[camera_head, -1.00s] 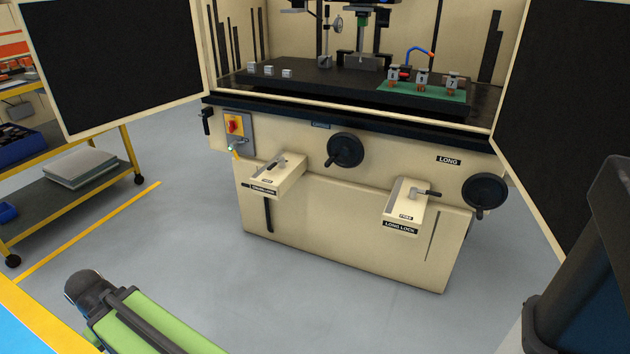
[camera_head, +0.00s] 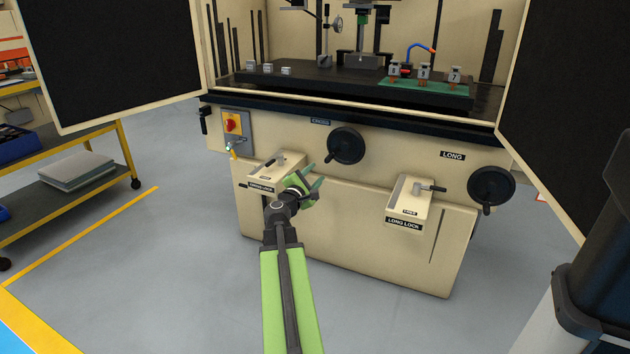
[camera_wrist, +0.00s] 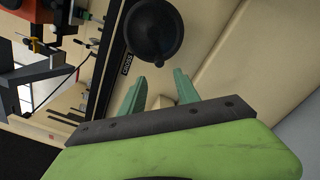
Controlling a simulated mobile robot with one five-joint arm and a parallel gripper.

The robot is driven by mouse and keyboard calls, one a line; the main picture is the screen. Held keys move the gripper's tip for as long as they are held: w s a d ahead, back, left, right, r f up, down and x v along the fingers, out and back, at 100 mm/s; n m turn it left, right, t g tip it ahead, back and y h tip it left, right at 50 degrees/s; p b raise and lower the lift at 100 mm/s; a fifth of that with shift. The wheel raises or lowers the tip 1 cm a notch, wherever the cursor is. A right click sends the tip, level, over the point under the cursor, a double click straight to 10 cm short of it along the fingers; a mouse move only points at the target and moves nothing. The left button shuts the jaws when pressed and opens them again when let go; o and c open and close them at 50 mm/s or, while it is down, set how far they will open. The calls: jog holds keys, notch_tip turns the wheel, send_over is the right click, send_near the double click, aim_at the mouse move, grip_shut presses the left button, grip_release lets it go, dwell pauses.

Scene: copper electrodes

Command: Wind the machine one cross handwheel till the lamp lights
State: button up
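The cross handwheel (camera_head: 346,146) is a black round wheel on the machine front, right of the CROSS label (camera_head: 320,122). It also shows in the wrist view (camera_wrist: 154,31), straight beyond the fingers. My gripper (camera_head: 318,174) is just below and left of the wheel, apart from it. In the wrist view my gripper (camera_wrist: 157,88) has its two green fingers spread, with nothing held between them. A small lit lamp (camera_head: 228,148) seems to show at the left switch panel; I cannot tell whether it is the task's lamp.
The cross lock bracket (camera_head: 275,172) juts out close beside my gripper. The long lock bracket (camera_head: 410,198) and long handwheel (camera_head: 491,190) are to the right. The open doors (camera_head: 110,60) stand at both sides. A switch panel (camera_head: 236,128) is at left.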

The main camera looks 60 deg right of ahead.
aim_at(326, 162)
jog(key=shift+w+d, duration=0.15)
jog(key=shift+d, duration=2.25)
jog(key=shift+w+d, duration=0.1)
jog(key=shift+d, duration=2.3)
jog(key=shift+d, duration=0.2)
grip_shut()
